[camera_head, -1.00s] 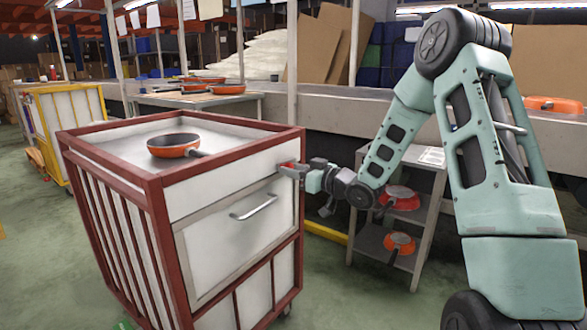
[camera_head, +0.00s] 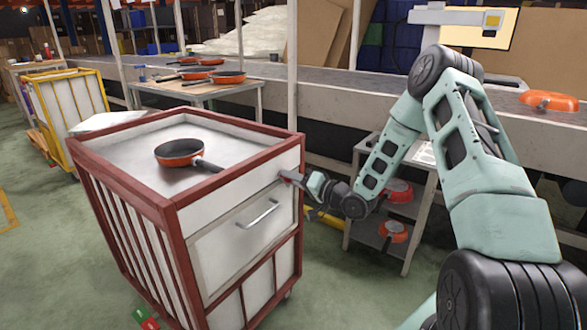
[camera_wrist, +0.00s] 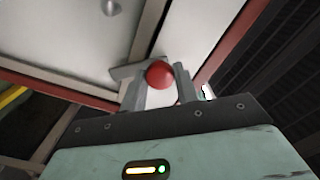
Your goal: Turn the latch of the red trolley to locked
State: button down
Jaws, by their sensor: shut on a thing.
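The red trolley (camera_head: 240,165) is a red-framed cart with white panels, a front drawer handle (camera_head: 260,213) and an orange pan (camera_head: 181,152) on its top. My gripper (camera_head: 291,178) is at the upper right of its front face. In the wrist view, the latch's red knob (camera_wrist: 159,74) sits between the two grey fingers of my gripper (camera_wrist: 160,86), which are shut on it. A short grey latch bar (camera_wrist: 124,72) reaches left from the knob against the white panel. My gripper mostly hides the latch in the head view, and I cannot read its lock state.
A grey shelf stand (camera_head: 409,240) with red pans is just right of the trolley, behind my arm. A conveyor (camera_head: 320,93) runs behind. A table (camera_head: 200,90) with several pans and a yellow trolley (camera_head: 62,103) stand at the left. Green floor is open in front.

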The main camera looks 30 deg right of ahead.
jog(key=shift+m+p, duration=2.55)
jog(key=shift+m, duration=1.15)
jog(key=c, duration=1.1)
grip_release()
jog(key=shift+o, duration=0.2)
jog(key=v, duration=1.7)
jog(key=shift+s+p, duration=0.2)
jog(key=shift+p, duration=0.25)
